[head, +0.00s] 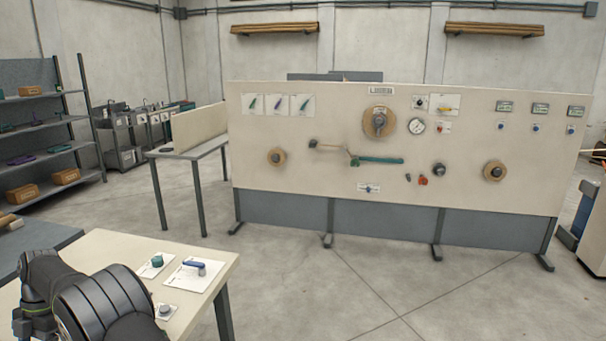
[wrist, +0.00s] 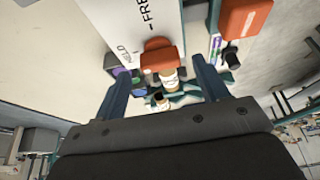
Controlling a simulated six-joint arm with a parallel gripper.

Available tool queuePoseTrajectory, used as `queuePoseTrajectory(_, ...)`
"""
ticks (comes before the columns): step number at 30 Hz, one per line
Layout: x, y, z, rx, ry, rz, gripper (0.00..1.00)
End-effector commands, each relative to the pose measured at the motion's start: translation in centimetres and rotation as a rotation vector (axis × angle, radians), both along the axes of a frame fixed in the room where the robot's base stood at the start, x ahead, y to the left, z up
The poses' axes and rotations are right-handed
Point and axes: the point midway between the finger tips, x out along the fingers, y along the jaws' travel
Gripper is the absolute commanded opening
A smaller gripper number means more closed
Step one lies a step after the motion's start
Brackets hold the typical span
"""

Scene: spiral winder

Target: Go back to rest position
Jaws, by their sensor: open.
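My gripper (wrist: 162,70) is open in the wrist view, with its two dark teal fingers apart. Between and beyond the fingers are an orange-red block (wrist: 161,56) and a small pale cylinder (wrist: 170,78) with a teal part near it. I cannot tell how far they are from the fingers, and nothing is clearly gripped. In the head view my dark arm fills the lower left corner, and the gripper does not show there.
A pale table (head: 110,250) beside my arm carries small cards with a teal knob (head: 157,260) and a blue-handled part (head: 194,265). A large cream panel (head: 320,110) with dials and handles stands across the floor. Shelves (head: 40,125) stand left. The floor between is clear.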

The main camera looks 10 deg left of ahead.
Motion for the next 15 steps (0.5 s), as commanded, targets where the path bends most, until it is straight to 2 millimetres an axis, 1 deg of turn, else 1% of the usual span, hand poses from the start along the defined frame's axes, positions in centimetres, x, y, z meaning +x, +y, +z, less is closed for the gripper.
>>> queuePoseTrajectory(1,0.5,0.1,0.9,0.004,-0.001,-0.002,0.67)
queuePoseTrajectory(3,1.0,0.1,2.2,0.004,-0.002,-0.002,0.67)
queuePoseTrajectory(15,4.0,0.1,9.4,0.004,-0.002,-0.001,0.67)
